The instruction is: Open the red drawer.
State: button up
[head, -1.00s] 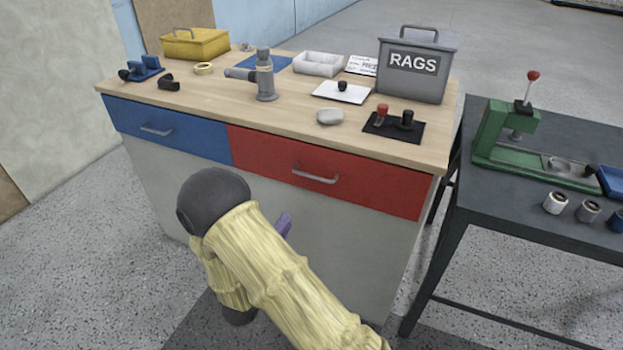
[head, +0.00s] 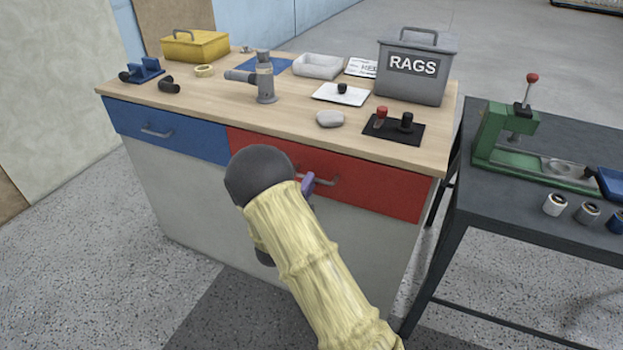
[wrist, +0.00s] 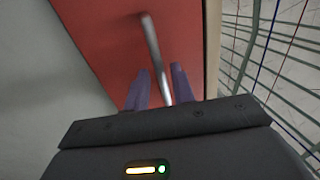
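The red drawer (head: 375,188) is at the right of the workbench front and looks shut, flush with the blue drawer beside it. Its grey bar handle (head: 328,182) is partly hidden by my gripper (head: 308,184). In the wrist view the red drawer front (wrist: 105,35) fills the upper middle, and the handle (wrist: 153,45) runs down between the two purple fingers of my gripper (wrist: 160,68). The fingers are apart with a gap on each side of the bar, so my gripper is open around the handle. Contact is not visible.
The blue drawer (head: 165,132) is left of the red one. The benchtop (head: 215,108) holds a grey RAGS box (head: 415,85), a yellow toolbox (head: 195,46) and small parts. A dark table (head: 530,205) with a green press (head: 500,140) stands close at the right.

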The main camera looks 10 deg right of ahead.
jog(key=shift+x, duration=1.35)
grip_shut()
